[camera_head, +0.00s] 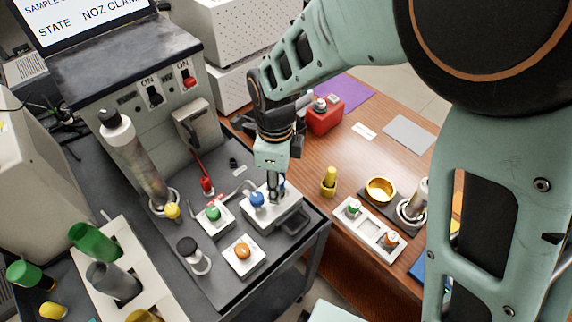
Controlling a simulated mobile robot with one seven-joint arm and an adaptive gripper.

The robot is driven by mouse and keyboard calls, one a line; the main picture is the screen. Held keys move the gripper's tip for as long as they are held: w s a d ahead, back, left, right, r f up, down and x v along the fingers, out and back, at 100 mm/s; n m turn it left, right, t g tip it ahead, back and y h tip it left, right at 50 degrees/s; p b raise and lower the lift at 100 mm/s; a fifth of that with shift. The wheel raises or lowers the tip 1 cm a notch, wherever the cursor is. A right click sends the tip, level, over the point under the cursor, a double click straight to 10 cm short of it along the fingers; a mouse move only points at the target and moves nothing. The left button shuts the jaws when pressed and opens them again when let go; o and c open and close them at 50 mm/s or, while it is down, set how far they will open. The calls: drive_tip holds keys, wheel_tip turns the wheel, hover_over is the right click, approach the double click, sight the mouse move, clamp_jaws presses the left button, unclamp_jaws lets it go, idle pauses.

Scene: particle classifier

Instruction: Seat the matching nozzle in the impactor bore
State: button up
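My gripper (275,193) points down over a pale block (281,214) on the grey cart, by a blue knob (257,199). Its narrow fingers look close together. Whether they hold a nozzle is too small to tell, and the bore is hidden or unclear beneath them. A white nozzle tray (372,228) lies on the wooden table. A nozzle with a green mark (353,207) sits at its left end and one with an orange mark (391,239) at its right end. The middle slot looks empty. The screen (85,20) shows "STATE" and "NOZ CLAM", cut off.
Green (213,212) and orange (242,251) knobs stand on pale blocks nearby. A tall metal cylinder (147,170) leans on the cart's left. A gold cup (380,190) and a yellow piece (329,181) stand on the table. My arm covers the right side.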

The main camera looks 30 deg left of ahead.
drive_tip(key=shift+r, duration=0.15)
wheel_tip(320, 180, up, 12)
idle(0.6)
